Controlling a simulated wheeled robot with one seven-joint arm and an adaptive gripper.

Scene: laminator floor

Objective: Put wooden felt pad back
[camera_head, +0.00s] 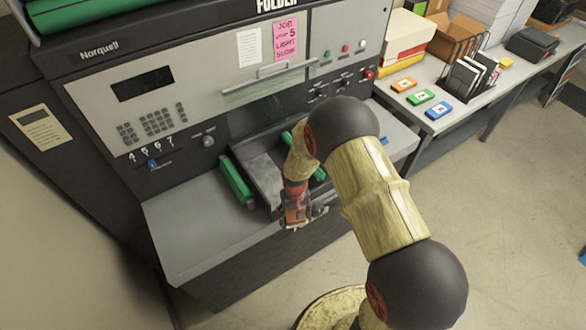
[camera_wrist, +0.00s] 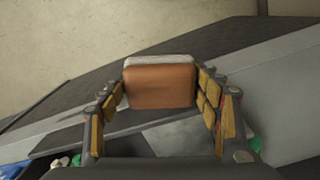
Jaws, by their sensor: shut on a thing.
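The wooden felt pad (camera_wrist: 160,86) is an orange-brown block with a pale grey-white layer along its far side. In the wrist view it sits between the two yellow-padded fingers of my gripper (camera_wrist: 162,92), which is shut on it. In the head view my gripper (camera_head: 296,212) is at the front edge of the machine's grey shelf, by the metal tray between the green rollers. The pad (camera_head: 296,217) shows there only as a small brownish patch, partly hidden by the fingers. I cannot tell whether the pad touches anything below.
The Norquell folder machine (camera_head: 200,85) stands in front. A green roller (camera_head: 236,181) lies left of the tray (camera_head: 262,178); another is partly behind my arm. A side table (camera_head: 450,110) at right holds coloured cards, boxes and a file rack. The shelf's left part (camera_head: 190,225) is clear.

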